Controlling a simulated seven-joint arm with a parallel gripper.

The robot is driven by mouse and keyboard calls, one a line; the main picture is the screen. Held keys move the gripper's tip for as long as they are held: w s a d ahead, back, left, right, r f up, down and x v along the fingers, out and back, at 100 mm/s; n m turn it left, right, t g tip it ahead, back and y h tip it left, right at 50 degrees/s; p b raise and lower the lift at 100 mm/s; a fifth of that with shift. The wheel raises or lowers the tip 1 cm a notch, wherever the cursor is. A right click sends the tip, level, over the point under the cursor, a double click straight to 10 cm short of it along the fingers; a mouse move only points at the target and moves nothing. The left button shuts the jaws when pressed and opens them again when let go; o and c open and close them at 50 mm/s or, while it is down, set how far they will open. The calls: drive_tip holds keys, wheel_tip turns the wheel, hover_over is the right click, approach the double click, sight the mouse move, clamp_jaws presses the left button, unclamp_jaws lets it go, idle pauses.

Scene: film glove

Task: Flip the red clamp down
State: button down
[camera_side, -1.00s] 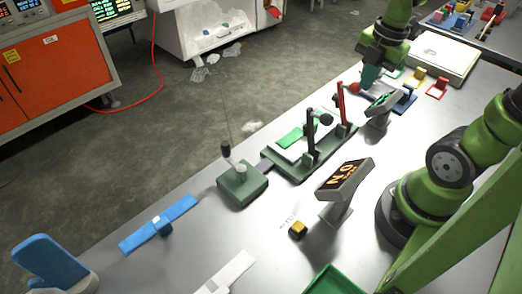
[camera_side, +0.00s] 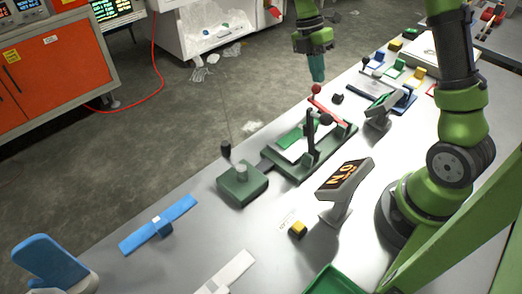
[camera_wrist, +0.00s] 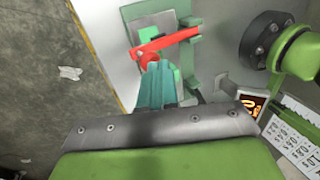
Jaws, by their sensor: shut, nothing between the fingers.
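The red clamp (camera_side: 328,108) sits at the far end of the green clamp fixture (camera_side: 287,171). Its red arm leans over to the left, with a red ball knob (camera_side: 316,89) at its free end. My gripper (camera_side: 317,80) has shut teal fingers, points down and is just above the knob. Whether they touch is hard to tell. In the wrist view the red clamp (camera_wrist: 172,42) crosses just beyond my fingertips (camera_wrist: 158,68). A second clamp, black (camera_side: 310,130), stands upright on the same fixture. A white and green piece (camera_side: 290,142) lies on the fixture.
A green block with a black-knobbed stick (camera_side: 240,185) stands left of the fixture. A tilted sign on a stand (camera_side: 343,180) is in front, and another stand (camera_side: 380,108) is to the right. Open floor lies beyond the table edge.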

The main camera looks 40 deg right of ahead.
drive_tip(key=shift+s, duration=0.25)
drive_tip(key=shift+s+f, duration=0.15)
drive_tip(key=shift+s, duration=0.45)
drive_tip(key=shift+r, duration=0.5)
wheel_tip(320, 180, up, 3)
drive_tip(key=shift+r, duration=0.1)
drive_tip(key=w+r, duration=0.4)
drive_tip(key=w, duration=0.4)
drive_tip(key=shift+w+r, duration=0.3)
drive_tip(key=shift+w, duration=0.1)
